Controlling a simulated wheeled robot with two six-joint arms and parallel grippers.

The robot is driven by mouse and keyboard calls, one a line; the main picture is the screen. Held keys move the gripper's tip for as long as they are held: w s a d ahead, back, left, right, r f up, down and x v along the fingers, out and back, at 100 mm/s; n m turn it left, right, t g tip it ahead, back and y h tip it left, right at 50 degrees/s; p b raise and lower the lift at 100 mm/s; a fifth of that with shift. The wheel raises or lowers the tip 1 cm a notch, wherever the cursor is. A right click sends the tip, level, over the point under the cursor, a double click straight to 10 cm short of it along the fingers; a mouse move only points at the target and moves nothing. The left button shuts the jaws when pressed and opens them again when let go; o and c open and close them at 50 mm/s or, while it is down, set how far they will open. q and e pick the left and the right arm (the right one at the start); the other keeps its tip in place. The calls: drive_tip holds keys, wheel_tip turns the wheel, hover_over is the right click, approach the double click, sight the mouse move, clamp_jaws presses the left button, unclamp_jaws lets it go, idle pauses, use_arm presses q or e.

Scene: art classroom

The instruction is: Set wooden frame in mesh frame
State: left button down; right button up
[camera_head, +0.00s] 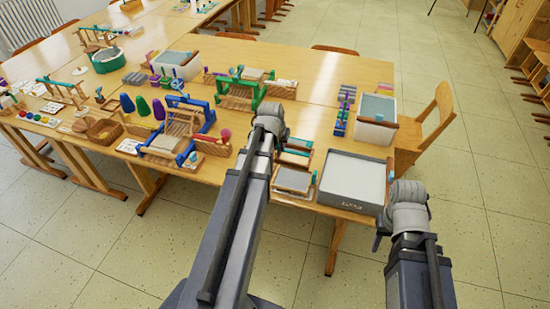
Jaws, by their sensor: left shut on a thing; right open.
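My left gripper (268,126) reaches over the middle of the table, its fingers mostly hidden behind its own wrist. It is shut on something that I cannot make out. Just right of my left arm, flat framed pieces lie near the table's front edge: a grey mesh-like panel (293,180) in front and a teal-edged frame (294,158) behind it. I cannot tell for sure which is the wooden frame and which the mesh frame. My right gripper (383,222) is open, off the table's front right corner, apart from these pieces.
A wide white tray with a grey front (352,205) stands at the front right corner. A white bin (377,107) stands behind it. Blue (205,102) and green (236,84) framed looms stand left of my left arm. A wooden chair (437,118) is at the right.

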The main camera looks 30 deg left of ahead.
use_arm(q)
wheel_tip(320, 180, down, 3)
drive_tip(key=shift+s+a+f+b, duration=0.1)
drive_tip(key=shift+f+b, duration=0.1)
drive_tip(key=shift+b, duration=0.8)
drive_tip(key=shift+r, duration=0.1)
use_arm(e)
wheel_tip(320, 180, down, 3)
drive_tip(key=shift+f, duration=0.15)
use_arm(q)
drive_tip(key=shift+f+b, duration=2.25)
drive_tip(key=shift+f, duration=0.1)
use_arm(e)
drive_tip(key=shift+f, duration=2.3)
use_arm(q)
drive_tip(key=shift+f+b, duration=0.4)
drive_tip(key=shift+b, duration=0.05)
use_arm(e)
drive_tip(key=shift+f, duration=0.45)
use_arm(q)
drive_tip(key=shift+f+b, duration=0.3)
drive_tip(key=shift+f, duration=0.05)
use_arm(e)
drive_tip(key=shift+f, duration=0.3)
use_arm(q)
drive_tip(key=shift+f, duration=0.2)
use_arm(e)
drive_tip(key=shift+f, duration=0.25)
